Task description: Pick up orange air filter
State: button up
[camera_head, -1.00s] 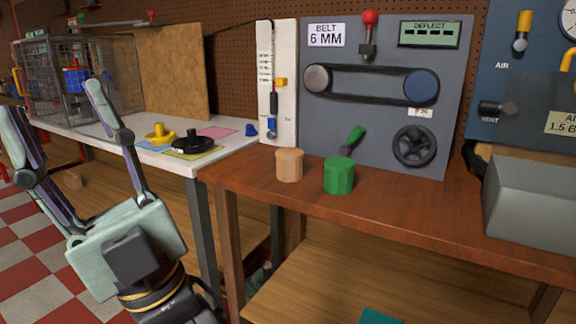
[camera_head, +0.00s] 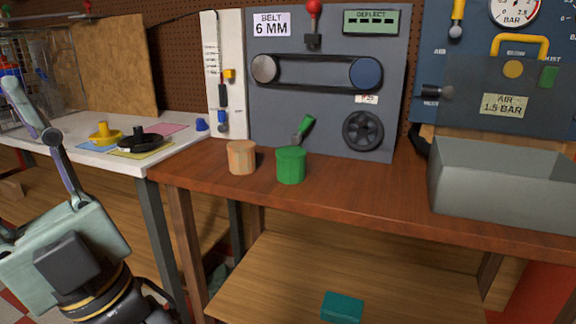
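A short light-orange cylinder (camera_head: 241,157), the only thing here that could be the orange air filter, stands upright on the red-brown wooden bench (camera_head: 345,199) near its left end. Its surface looks pale and streaked. My gripper (camera_head: 62,200) is at the lower left, in front of the white table and well left of the cylinder, touching nothing. One finger points up and to the left; the other is mostly cut off by the left edge. The fingers stand wide apart with nothing seen between them.
A green cylinder (camera_head: 291,165) stands just right of the orange one, with a green-handled tool (camera_head: 304,129) behind. A belt panel (camera_head: 330,85) rises at the back. A grey bin (camera_head: 500,190) sits right. A teal block (camera_head: 342,307) lies on the lower shelf. The bench front is clear.

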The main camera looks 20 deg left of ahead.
aim_at(241, 152)
jog(key=i+u, duration=0.1)
jog(key=u, duration=1.3)
jog(key=i+u, duration=0.25)
jog(key=i, duration=0.65)
